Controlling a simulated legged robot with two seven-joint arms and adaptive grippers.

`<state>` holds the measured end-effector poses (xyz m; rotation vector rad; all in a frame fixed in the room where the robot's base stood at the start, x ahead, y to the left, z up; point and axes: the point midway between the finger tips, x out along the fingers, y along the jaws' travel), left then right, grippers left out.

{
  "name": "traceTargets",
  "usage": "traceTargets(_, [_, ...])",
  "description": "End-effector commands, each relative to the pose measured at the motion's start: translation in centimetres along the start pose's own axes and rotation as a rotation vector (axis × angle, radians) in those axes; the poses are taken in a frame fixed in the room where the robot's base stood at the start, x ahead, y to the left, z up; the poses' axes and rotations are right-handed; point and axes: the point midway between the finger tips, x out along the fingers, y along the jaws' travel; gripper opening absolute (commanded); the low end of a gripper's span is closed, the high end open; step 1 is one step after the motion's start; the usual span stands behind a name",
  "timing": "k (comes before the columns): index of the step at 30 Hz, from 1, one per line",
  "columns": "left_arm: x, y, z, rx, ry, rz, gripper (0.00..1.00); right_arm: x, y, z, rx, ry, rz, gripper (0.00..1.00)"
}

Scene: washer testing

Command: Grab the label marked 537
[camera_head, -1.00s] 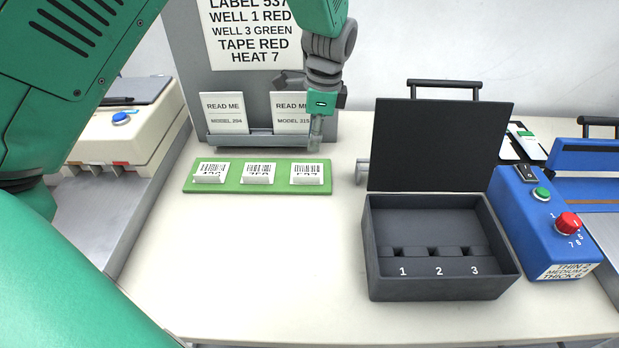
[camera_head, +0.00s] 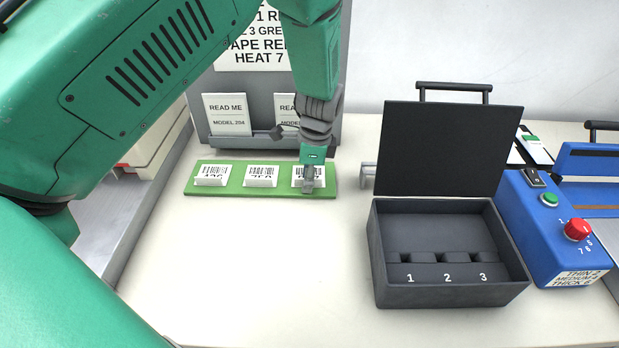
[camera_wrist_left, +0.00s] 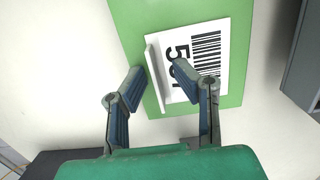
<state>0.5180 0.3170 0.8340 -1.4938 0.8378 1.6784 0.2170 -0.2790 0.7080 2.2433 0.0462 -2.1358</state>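Three white barcode labels stand in a row on a green strip (camera_head: 234,192) at the back left of the table. They are the left label (camera_head: 211,175), the middle label (camera_head: 261,176) and the right label (camera_head: 300,181). My left gripper (camera_head: 314,187) is at the right label and hides part of it. In the left wrist view this label (camera_wrist_left: 208,50) shows a 5 and further digits partly covered by a finger. My left gripper (camera_wrist_left: 158,76) is open there, its fingertips on either side of the label's raised white tab. Contact cannot be told. My right gripper is not in view.
A grey stand with READ ME cards (camera_head: 228,115) is behind the strip. An open black box (camera_head: 450,295) with wells numbered 1, 2 and 3 is at the right. A blue unit (camera_head: 545,235) with a red knob is beyond it. The table front is clear.

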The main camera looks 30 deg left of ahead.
Motion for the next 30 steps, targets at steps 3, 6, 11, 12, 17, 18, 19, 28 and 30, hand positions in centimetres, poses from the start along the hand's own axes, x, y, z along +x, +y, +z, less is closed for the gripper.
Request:
traceTargets(3, [0.0,0.2,-0.1,0.001,-0.004,0.001,0.21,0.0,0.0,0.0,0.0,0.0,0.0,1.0])
traceTargets(6, [-0.1,0.3,-0.3,0.002,-0.006,0.0,0.0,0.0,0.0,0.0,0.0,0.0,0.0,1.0])
traceTargets(11, [-0.1,0.2,-0.3,0.002,-0.006,0.0,0.0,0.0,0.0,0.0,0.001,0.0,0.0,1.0])
traceTargets(12, [-0.1,0.2,-0.2,0.002,-0.005,0.0,0.0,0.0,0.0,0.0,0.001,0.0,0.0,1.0])
traceTargets(17, [-0.1,0.1,-0.1,0.001,-0.003,0.001,0.0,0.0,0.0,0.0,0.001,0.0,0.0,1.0])
traceTargets(18, [-0.2,0.1,0.0,0.001,-0.002,0.001,0.0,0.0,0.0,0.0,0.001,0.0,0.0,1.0])
traceTargets(19, [-0.3,0.0,0.0,0.001,-0.001,0.001,0.0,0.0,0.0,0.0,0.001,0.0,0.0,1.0])
traceTargets(28, [-5.7,0.1,0.5,0.001,0.0,-0.004,0.0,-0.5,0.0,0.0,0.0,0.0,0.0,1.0])
traceTargets(30, [-7.1,0.1,0.6,0.001,-0.001,-0.004,0.0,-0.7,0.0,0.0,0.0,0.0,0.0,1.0])
